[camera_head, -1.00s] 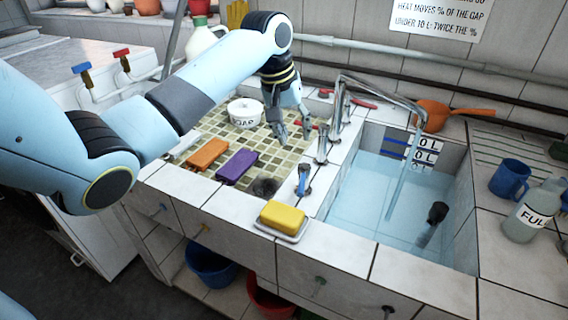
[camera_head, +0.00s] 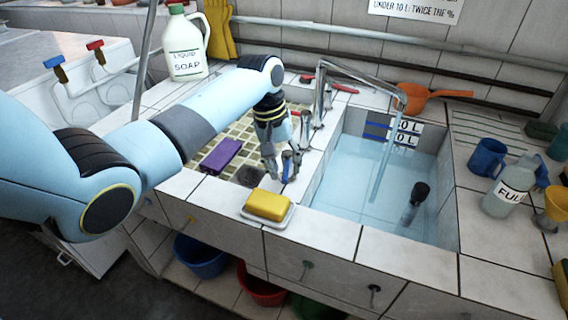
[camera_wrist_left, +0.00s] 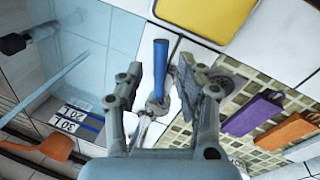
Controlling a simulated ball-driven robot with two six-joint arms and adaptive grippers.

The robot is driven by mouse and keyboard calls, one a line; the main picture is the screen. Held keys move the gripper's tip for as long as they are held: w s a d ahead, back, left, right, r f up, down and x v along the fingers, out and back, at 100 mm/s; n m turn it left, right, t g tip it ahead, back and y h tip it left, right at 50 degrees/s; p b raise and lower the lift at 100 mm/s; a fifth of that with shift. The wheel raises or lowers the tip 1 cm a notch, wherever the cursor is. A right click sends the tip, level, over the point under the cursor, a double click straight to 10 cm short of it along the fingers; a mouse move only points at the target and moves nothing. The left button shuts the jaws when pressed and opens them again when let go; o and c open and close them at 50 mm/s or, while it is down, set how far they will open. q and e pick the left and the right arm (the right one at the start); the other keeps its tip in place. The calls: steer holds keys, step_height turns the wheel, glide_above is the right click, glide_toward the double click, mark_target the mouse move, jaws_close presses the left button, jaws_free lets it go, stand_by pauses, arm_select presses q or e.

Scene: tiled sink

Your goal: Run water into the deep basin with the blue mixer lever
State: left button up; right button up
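The blue mixer lever (camera_head: 286,160) stands at the near left of the deep basin (camera_head: 325,190). My left gripper (camera_head: 280,176) is down around it, and in the left wrist view the blue lever (camera_wrist_left: 160,68) stands between the two open fingers (camera_wrist_left: 168,88), with a gap on both sides. A chrome spout (camera_head: 360,79) arches over the basin. A pale water stream (camera_head: 381,160) falls from it into blue water (camera_head: 345,180). The level scale (camera_head: 404,131) on the back wall shows litre marks; its lower part is hard to read. My right gripper is out of view.
A yellow sponge (camera_head: 268,204) on a white dish sits in front of the lever. A purple sponge (camera_head: 221,155) lies on the mosaic drainer. A black-headed tool (camera_head: 418,192) stands in the basin. A blue mug (camera_head: 487,158) and a bottle (camera_head: 507,195) stand right.

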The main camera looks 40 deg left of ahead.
arm_select(q)
jaws_close()
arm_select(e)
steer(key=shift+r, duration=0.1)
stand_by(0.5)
